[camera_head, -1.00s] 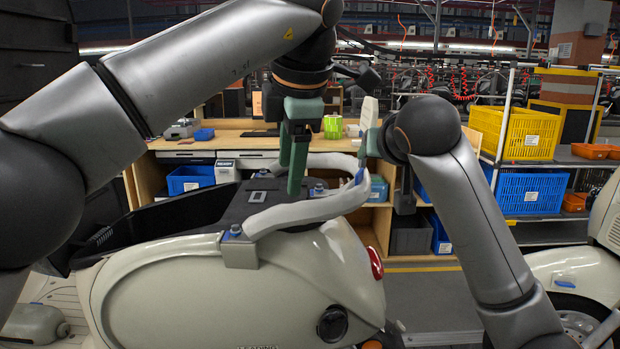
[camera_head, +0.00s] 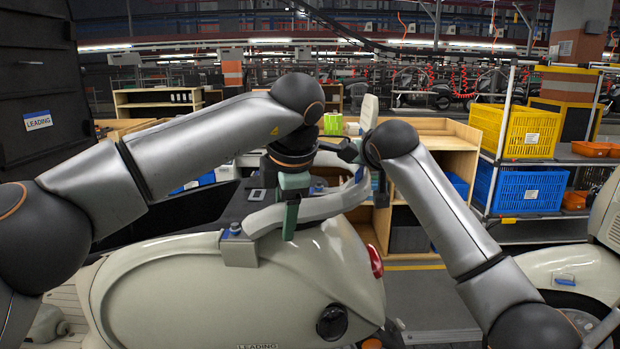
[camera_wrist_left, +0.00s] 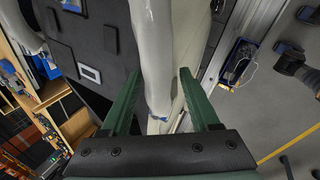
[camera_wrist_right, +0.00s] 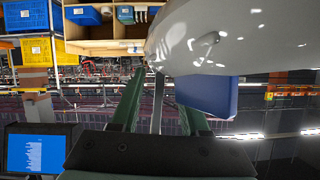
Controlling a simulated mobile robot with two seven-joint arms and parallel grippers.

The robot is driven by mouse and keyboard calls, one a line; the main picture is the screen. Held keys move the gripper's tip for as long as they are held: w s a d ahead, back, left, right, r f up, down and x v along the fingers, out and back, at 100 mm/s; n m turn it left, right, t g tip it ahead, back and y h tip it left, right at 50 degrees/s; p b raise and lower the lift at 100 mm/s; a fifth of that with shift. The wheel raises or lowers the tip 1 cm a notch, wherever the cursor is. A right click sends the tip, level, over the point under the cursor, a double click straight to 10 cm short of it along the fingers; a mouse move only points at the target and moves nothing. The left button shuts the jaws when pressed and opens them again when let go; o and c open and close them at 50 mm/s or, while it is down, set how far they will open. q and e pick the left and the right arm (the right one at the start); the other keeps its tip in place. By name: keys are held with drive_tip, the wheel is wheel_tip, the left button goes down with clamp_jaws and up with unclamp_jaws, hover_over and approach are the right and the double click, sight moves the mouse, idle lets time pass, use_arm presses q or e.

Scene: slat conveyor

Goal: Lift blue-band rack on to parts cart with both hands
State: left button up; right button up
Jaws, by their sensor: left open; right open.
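The pale grey curved rack (camera_head: 330,206) sits on the rear of a cream scooter (camera_head: 250,285), with a blue band (camera_head: 359,174) at its far end. My left gripper (camera_head: 289,222) points down at the rack's near rail. In the left wrist view, its open green fingers (camera_wrist_left: 158,75) stand either side of the pale rail (camera_wrist_left: 152,50). My right gripper (camera_head: 381,188) is at the rack's far end, mostly hidden behind its arm. In the right wrist view, its fingers (camera_wrist_right: 157,85) are open around a thin grey edge, beside a blue block (camera_wrist_right: 207,95).
A wheeled shelf cart at right carries a yellow crate (camera_head: 515,130), a blue crate (camera_head: 522,188) and orange bins (camera_head: 590,149). A wooden bench (camera_head: 440,142) stands behind the scooter. Another scooter (camera_head: 570,270) is at right.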

use_arm(q)
drive_tip(key=shift+w+f, duration=0.25)
drive_tip(key=shift+f, duration=0.25)
use_arm(e)
drive_tip(key=shift+w+f, duration=0.2)
drive_tip(key=shift+w, duration=0.35)
use_arm(q)
drive_tip(key=shift+c, duration=0.4)
use_arm(e)
drive_tip(key=shift+c, duration=0.3)
use_arm(q)
drive_tip(key=c, duration=0.6)
use_arm(e)
drive_tip(key=c, duration=0.6)
use_arm(q)
clamp_jaws()
use_arm(e)
clamp_jaws()
use_arm(q)
drive_tip(key=shift+r, duration=0.2)
use_arm(e)
drive_tip(key=shift+r, duration=0.25)
